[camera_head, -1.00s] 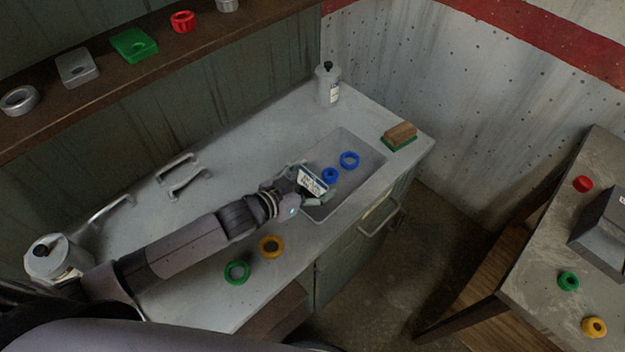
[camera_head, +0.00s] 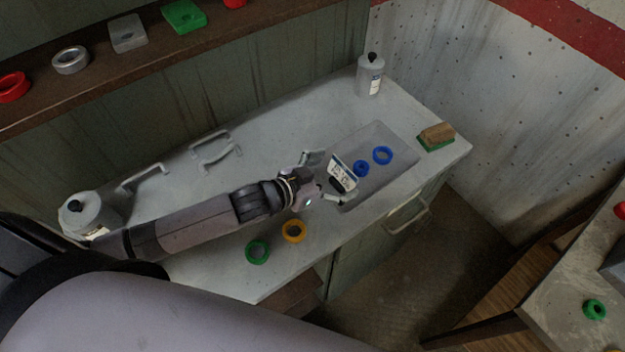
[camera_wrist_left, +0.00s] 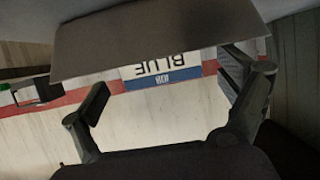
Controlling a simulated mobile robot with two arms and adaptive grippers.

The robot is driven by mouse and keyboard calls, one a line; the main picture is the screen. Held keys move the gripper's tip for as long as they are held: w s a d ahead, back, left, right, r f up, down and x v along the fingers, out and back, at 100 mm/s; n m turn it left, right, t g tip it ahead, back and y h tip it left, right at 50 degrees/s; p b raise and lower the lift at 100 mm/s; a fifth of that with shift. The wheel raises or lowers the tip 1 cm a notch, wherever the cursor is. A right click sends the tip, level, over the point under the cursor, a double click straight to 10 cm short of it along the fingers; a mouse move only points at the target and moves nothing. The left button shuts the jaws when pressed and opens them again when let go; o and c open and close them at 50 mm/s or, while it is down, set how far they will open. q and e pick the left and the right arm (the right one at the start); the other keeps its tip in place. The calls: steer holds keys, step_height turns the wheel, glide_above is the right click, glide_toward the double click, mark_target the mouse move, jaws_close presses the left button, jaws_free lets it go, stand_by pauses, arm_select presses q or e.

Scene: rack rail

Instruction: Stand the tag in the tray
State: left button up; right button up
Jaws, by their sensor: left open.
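The tag (camera_head: 343,171) is a white plate with a blue strip along its top and dark lettering. It is at the left end of the grey tray (camera_head: 388,179), between the fingers of my left gripper (camera_head: 326,179). The fingers are apart and the gripper is open. In the left wrist view the tag (camera_wrist_left: 162,74) shows upside down and reads BLUE, between the spread fingers (camera_wrist_left: 172,100). A grey-brown slab, which I cannot identify, covers part of it there. The tag's lower edge is unclear, so I cannot tell its contact with the tray. My right gripper is not in view.
Two blue rings (camera_head: 382,156) lie in the tray. A wood-backed brush (camera_head: 437,134) and a bottle (camera_head: 370,76) stand near it. Yellow (camera_head: 293,231) and green (camera_head: 257,252) rings lie at the counter's front. A canister (camera_head: 88,214) stands at the left.

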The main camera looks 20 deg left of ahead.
arm_select(q)
steer(key=b+v, duration=0.1)
steer(key=v, duration=0.8)
steer(key=shift+s, duration=0.1)
stand_by(0.3)
